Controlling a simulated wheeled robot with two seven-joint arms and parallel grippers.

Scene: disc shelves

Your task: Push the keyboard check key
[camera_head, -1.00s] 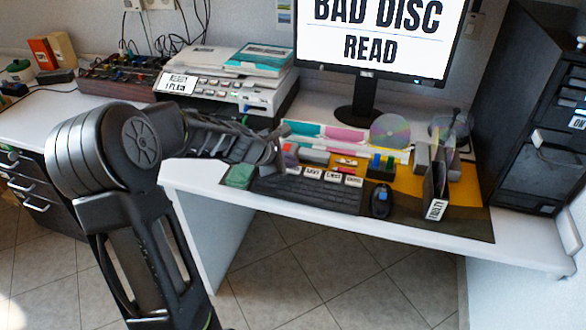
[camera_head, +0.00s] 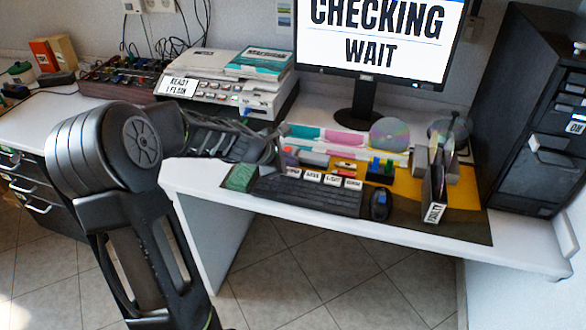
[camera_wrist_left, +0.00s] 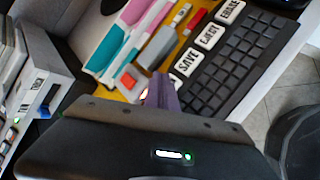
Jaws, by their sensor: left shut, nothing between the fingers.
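The black keyboard (camera_head: 305,194) lies near the desk's front edge, with a row of white labelled keys along its far side. In the left wrist view the keyboard (camera_wrist_left: 248,55) shows keys reading SAVE (camera_wrist_left: 187,62), EJECT (camera_wrist_left: 210,37) and ERASE (camera_wrist_left: 230,12). I cannot read a CHECK label; the row's near end is hidden by my left gripper (camera_wrist_left: 155,92). In the head view my left gripper (camera_head: 281,163) is shut and empty at the keyboard's far left corner; whether it touches a key I cannot tell. The monitor (camera_head: 375,35) reads CHECKING WAIT. My right gripper is out of view.
A dark upright holder (camera_head: 434,190) stands further right. A white labelled machine (camera_head: 215,88) stands at the back left. Discs lean behind the keyboard.

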